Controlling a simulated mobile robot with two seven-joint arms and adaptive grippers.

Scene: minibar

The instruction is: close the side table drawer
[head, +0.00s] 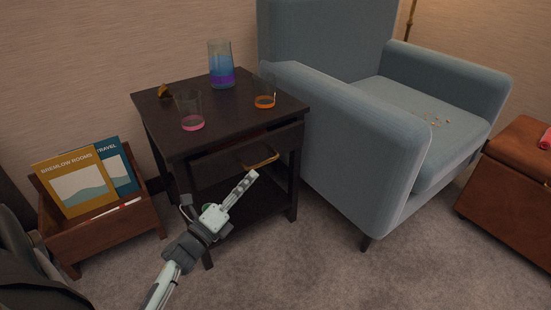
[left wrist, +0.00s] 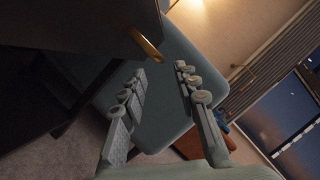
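The side table (head: 160,105) is dark wood and stands left of the armchair. Its drawer (head: 215,165) sits under the top and appears pulled out a little, with a dark gap above its front. The drawer has a brass handle (head: 261,160). In the left wrist view the handle (left wrist: 146,44) shows at the upper middle, on a dark front. My left gripper (head: 246,182) is in front of the drawer, just below the handle in the picture. Its two fingers (left wrist: 160,72) are apart with nothing between them, and it appears clear of the handle. My right gripper is not in view.
Glasses with pink (head: 191,122), orange (head: 264,101) and blue-purple (head: 221,76) contents stand on the tabletop. A blue armchair (head: 365,130) stands close on the right. A wooden magazine box (head: 110,222) is at the left. Carpet (head: 310,265) in front is clear.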

